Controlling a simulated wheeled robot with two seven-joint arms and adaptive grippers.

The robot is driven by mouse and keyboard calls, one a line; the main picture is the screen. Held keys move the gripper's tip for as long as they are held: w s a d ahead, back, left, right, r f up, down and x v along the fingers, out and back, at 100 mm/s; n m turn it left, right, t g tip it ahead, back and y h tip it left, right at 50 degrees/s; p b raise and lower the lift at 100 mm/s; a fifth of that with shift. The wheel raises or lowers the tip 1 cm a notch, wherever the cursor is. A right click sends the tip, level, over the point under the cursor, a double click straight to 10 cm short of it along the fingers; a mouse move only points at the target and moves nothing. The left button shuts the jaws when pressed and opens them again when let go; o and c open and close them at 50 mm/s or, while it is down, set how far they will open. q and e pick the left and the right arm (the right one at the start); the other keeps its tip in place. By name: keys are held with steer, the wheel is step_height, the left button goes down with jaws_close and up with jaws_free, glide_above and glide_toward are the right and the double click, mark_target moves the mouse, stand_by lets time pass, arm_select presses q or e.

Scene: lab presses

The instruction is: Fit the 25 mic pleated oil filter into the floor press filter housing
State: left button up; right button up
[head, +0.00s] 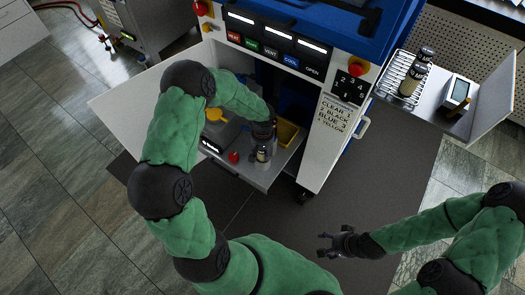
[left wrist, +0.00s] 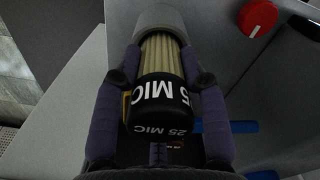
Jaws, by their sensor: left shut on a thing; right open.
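The 25 mic pleated oil filter (left wrist: 160,92) has tan pleats and a black cap printed "25 MIC". My left gripper (left wrist: 160,90) is shut on it, with a finger on each side. The far end of the pleats meets a grey rounded part (left wrist: 160,18), perhaps the housing; I cannot tell how far the filter is inside it. In the head view my left gripper (head: 263,135) is over the press's low shelf, with the filter (head: 263,153) below it, small and partly hidden. My right gripper (head: 336,243) is open and empty over the dark floor mat.
The shelf (head: 270,178) also holds a red knob (head: 233,157), a yellow funnel-like item (head: 216,114) and a yellow tray (head: 288,134). An open white door (head: 135,90) stands left.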

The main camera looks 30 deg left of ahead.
arm_select(q)
steer(key=shift+f+b, duration=0.6)
steer(key=shift+f, duration=0.15)
steer(key=o, duration=1.2)
step_height(320, 180, up, 12)
steer(key=s+d+f+m+h+p, duration=0.25)
steer(key=s+d+f, duration=0.35)
steer(key=d+f, duration=0.55)
steer(key=s+d+f, duration=0.1)
steer(key=s+d, duration=0.1)
steer(key=s, duration=0.1)
steer(key=s+d+f+m+h, duration=0.1)
steer(key=s+d+f, duration=0.1)
steer(key=s, duration=0.2)
steer(key=s+d+f+m+p, duration=0.1)
steer(key=s+d+f, duration=0.1)
steer(key=s, duration=0.2)
steer(key=shift+d+f+h, duration=0.15)
steer(key=shift+d+h, duration=0.1)
